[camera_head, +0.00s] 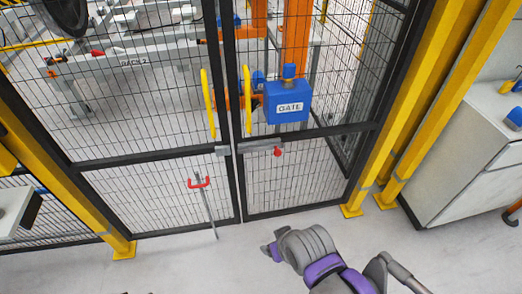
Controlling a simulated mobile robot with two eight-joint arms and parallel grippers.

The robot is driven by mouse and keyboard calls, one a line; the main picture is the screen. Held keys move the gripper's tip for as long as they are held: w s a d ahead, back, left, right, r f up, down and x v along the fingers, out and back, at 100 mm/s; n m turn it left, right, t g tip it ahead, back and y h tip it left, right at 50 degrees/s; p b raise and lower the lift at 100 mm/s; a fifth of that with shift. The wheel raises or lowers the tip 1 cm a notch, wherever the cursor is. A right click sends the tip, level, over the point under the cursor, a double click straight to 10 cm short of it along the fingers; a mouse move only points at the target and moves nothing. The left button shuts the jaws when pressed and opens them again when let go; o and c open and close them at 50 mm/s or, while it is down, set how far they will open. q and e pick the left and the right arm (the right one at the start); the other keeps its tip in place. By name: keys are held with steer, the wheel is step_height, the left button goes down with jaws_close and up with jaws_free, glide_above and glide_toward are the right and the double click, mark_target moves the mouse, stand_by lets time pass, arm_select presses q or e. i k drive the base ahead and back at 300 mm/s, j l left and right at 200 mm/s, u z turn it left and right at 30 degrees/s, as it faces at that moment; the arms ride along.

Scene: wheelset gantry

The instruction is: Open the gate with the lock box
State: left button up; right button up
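The gate has two black-framed mesh leaves, a left leaf (160,160) and a right leaf (310,133). Their inner edges stand side by side, and the gate looks closed. Each leaf has a yellow upright handle, one on the left (208,104) and one on the right (247,98). The blue lock box (287,112) labelled GATE sits on the right leaf beside its handle. A grey latch bar with a red knob (278,152) is below the box. My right gripper (268,250) is low in front of the gate, apart from it; its fingers are too unclear to judge. My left gripper is not in view.
A rod with a red handle (199,182) stands at the left leaf and reaches the floor. Yellow posts (414,100) flank the gate. A grey cabinet (470,150) stands at the right. The floor (180,265) before the gate is mostly clear.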

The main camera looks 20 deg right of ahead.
mark_target(284, 102)
steer(key=z, duration=1.4)
